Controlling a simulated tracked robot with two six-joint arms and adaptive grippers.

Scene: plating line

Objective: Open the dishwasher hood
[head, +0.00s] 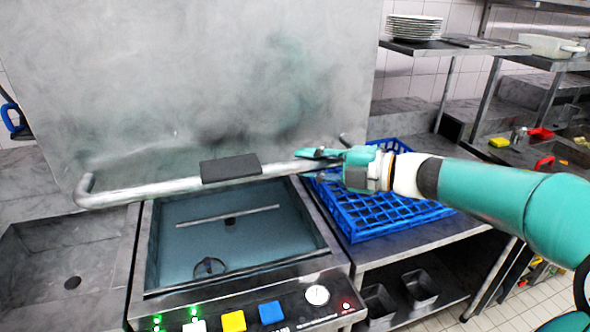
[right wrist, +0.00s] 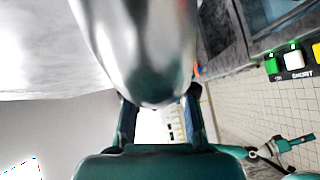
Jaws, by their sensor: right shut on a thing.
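The dishwasher hood (head: 230,70) is a large grey metal box. It stands raised, with the wash tank (head: 235,240) open to view below it. A round metal handle bar (head: 130,193) runs across its lower front, with a dark pad (head: 230,168) at the middle. My right gripper (head: 318,160) is shut on the bar near its right end. In the right wrist view the shiny bar (right wrist: 145,45) fills the space between the fingers. A small teal part of mine (right wrist: 280,145) shows low in that view, perhaps my left arm; its jaw state is unclear.
A blue dish rack (head: 385,215) sits on the counter right of the tank. The control panel with coloured buttons (head: 233,321) is in front. A sink (head: 70,250) lies at the left. Stacked plates (head: 414,27) stand on a shelf at the upper right.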

